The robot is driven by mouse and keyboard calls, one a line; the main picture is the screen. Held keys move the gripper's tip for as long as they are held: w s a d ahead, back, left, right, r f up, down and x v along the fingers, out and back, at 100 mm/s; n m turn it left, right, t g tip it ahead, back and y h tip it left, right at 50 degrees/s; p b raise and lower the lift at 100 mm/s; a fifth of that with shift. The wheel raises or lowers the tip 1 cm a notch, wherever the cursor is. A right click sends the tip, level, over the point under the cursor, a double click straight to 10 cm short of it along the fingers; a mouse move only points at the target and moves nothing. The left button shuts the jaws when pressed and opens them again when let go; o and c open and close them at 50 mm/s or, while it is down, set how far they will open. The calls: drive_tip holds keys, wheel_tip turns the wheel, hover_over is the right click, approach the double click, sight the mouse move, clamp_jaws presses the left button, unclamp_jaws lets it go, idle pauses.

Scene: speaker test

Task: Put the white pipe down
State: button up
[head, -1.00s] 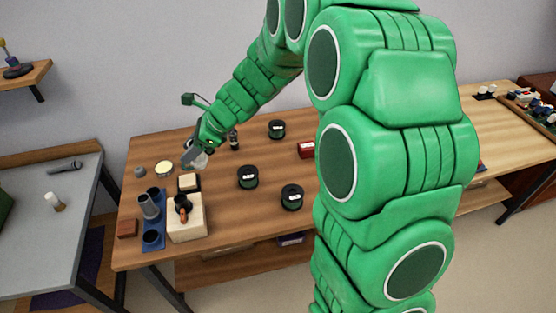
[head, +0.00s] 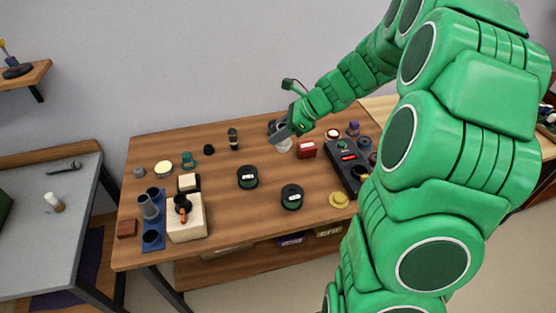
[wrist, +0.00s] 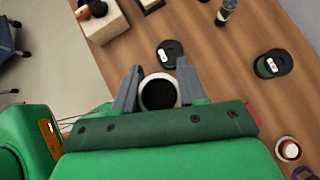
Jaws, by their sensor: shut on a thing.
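The white pipe (head: 285,146) is in my gripper (head: 281,134), over the back middle of the wooden table (head: 215,210) in the head view. In the wrist view my gripper (wrist: 158,72) has its two grey fingers on either side of the pipe (wrist: 160,77), which I see end-on as a pale ring with a dark inside. The fingers are shut on it. The pipe's lower end and its exact height above the table are hard to tell.
A black canister (head: 271,127) is partly hidden behind my gripper. A black control box (head: 347,165) is farther right. Bare wood lies between them.

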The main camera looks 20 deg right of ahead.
sight(289, 140)
drive_tip(key=shift+s+d, duration=0.15)
drive_tip(key=shift+d, duration=0.6)
wheel_tip(289, 140, down, 4)
drive_tip(key=shift+a+r, duration=0.1)
drive_tip(key=shift+r, duration=0.05)
drive_tip(key=shift+f, duration=0.6)
drive_tip(key=w+f, duration=0.3)
drive_tip(key=w, duration=0.1)
drive_tip(key=w+f, duration=0.4)
drive_tip(key=w, duration=0.1)
drive_tip(key=w+d+f, duration=0.1)
drive_tip(key=w+f, duration=0.2)
drive_tip(key=w, duration=0.2)
drive_tip(key=shift+f, duration=1.55)
drive_tip(key=shift+f, duration=0.1)
